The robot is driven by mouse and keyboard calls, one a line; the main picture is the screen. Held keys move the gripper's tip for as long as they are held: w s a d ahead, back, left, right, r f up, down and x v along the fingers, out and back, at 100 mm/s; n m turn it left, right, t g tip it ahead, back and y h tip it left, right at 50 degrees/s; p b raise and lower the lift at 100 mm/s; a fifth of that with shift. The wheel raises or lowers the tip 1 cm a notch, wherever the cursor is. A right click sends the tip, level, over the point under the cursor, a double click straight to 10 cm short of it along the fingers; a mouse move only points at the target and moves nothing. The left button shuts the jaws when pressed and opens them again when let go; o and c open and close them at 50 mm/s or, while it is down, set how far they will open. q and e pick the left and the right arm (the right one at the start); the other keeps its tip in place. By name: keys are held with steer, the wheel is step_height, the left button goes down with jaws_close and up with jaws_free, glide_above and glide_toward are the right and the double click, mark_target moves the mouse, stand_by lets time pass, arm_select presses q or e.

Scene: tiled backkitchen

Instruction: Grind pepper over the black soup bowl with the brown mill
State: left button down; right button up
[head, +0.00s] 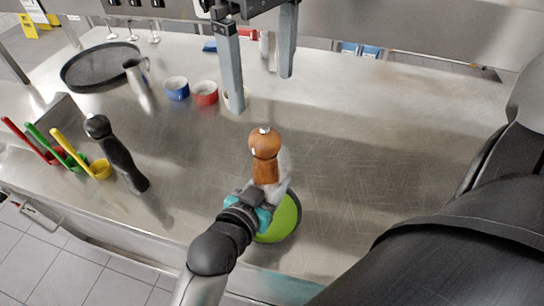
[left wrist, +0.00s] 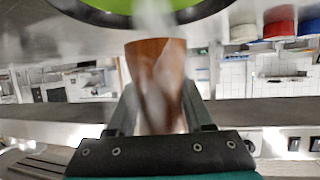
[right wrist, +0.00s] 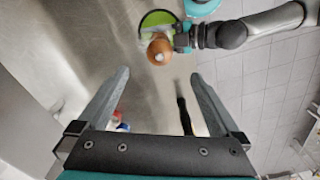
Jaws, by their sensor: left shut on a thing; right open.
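The brown mill (head: 265,155) stands upright in my left gripper (head: 257,195), above the black soup bowl (head: 299,212) of green soup. The left wrist view shows the mill (left wrist: 155,80) between the shut left fingers (left wrist: 160,95), with the bowl (left wrist: 100,14) beyond. Whitish vapour blurs part of the mill. My right gripper (head: 262,92) is open and empty, fingers pointing down, apart from the mill. The right wrist view shows the mill's round top (right wrist: 160,48) ahead of the open right fingers (right wrist: 160,75), with the bowl (right wrist: 142,20) beside it.
A black mill (head: 118,155) stands at left, near red, green and yellow ladles (head: 98,168). A round black tray (head: 85,72), metal jug (head: 138,80), blue ramekin (head: 177,90) and red ramekin (head: 205,94) stand behind. The steel counter (head: 390,130) is clear at right.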

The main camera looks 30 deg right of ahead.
mark_target(265, 135)
steer(key=shift+n, duration=0.4)
steer(key=shift+f, duration=4.15)
steer(key=shift+f, duration=2)
steer(key=shift+c, duration=0.2)
